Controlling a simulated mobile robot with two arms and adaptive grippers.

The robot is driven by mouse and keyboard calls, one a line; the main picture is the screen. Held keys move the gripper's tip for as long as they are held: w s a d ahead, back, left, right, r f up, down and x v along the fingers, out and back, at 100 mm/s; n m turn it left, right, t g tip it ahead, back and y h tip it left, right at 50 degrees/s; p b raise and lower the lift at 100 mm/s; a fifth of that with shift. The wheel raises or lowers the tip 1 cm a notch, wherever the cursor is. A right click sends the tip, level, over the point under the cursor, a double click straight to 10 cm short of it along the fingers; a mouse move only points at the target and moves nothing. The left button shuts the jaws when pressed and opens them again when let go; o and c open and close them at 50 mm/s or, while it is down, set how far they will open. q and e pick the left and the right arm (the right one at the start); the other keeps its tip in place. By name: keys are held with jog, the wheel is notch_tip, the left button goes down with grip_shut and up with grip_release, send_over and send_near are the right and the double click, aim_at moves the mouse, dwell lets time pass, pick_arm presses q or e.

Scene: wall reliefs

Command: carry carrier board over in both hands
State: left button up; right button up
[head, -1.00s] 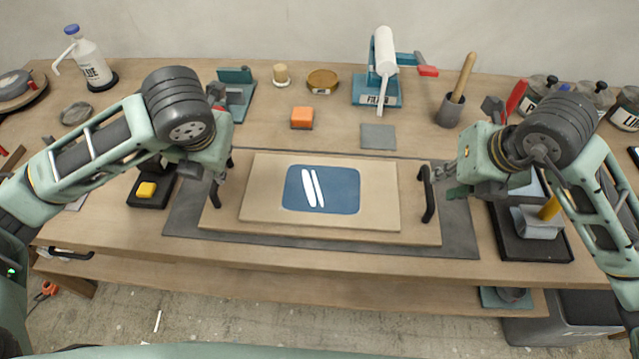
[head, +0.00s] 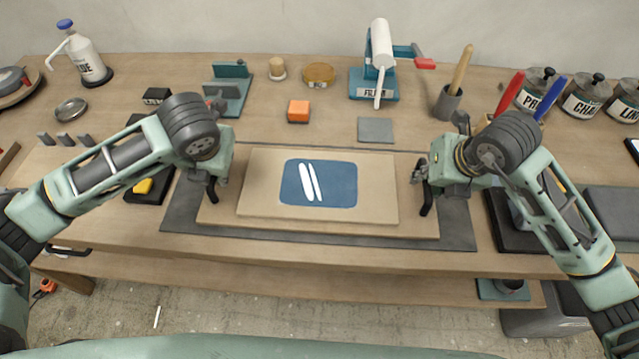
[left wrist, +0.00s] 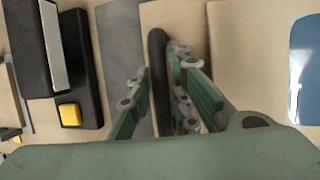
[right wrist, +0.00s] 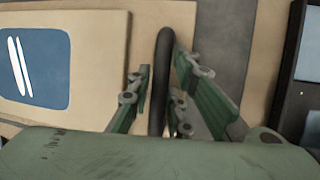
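The carrier board (head: 222,215) is a flat tan board lying on a grey mat on the bench. It bears a lighter panel (head: 375,190) with a blue rounded patch and two white strokes. A black handle stands at each end. My left gripper (head: 214,176) is at the left handle (left wrist: 158,75); its green fingers (left wrist: 163,80) stand either side of the bar, apart. My right gripper (head: 420,172) is at the right handle (right wrist: 162,70); its fingers (right wrist: 163,75) straddle the bar with small gaps. Both grippers look open, not closed on the handles.
An orange block (head: 298,111), a grey square plate (head: 375,130) and a teal-based roller stand (head: 374,85) are behind the board. A black tray (head: 515,235) is at right, a yellow block (head: 143,186) at left. The bench front edge is clear.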

pick_arm(q)
jog(key=shift+c, duration=0.4)
pick_arm(e)
jog(key=shift+c, duration=0.4)
pick_arm(q)
grip_shut()
pick_arm(e)
grip_shut()
pick_arm(q)
jog(key=shift+r, duration=0.15)
pick_arm(e)
jog(key=shift+r, duration=0.15)
